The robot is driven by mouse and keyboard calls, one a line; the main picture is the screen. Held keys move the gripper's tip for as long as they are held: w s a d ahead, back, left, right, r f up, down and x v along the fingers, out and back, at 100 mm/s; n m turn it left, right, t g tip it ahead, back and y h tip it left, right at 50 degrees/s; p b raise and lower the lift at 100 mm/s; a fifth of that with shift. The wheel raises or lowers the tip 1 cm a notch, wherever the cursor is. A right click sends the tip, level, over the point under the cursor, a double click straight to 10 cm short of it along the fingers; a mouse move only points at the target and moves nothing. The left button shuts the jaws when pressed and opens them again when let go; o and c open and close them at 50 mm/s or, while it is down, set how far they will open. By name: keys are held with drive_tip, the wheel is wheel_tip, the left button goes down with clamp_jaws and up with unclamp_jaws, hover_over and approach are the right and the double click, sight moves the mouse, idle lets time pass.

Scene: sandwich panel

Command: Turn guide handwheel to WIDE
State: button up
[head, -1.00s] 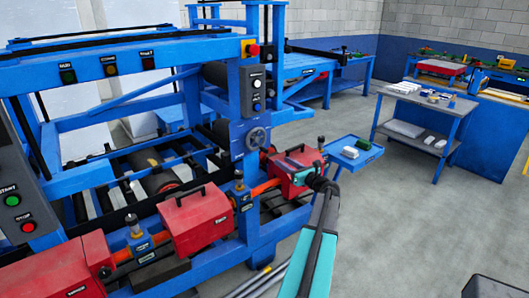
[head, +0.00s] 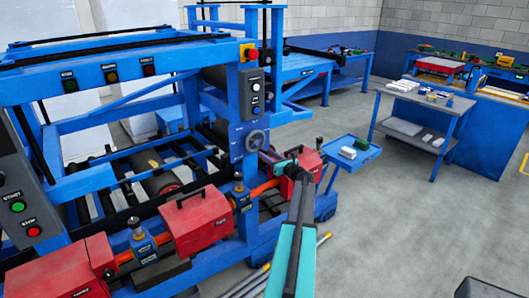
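The guide handwheel (head: 256,140) is a small grey wheel on the blue upright post of the machine, below a grey button box. Its face is turned toward me. Small markings around it are too small to read, so I cannot tell which setting it is at. My arm reaches up from the bottom of the head view, with teal and dark links. My gripper (head: 268,156) appears as a small dark shape just below and right of the wheel, in front of a red guard box. Its fingers are too small to tell whether they are open or touch the wheel.
Red guard boxes (head: 196,221) with black handles line the machine's front below the wheel. The button box (head: 251,94) and a red emergency button (head: 249,53) sit above. A blue tray stand (head: 367,156) is at right. Open floor lies beyond it.

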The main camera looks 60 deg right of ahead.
drive_tip(key=shift+x, duration=1.05)
clamp_jaws()
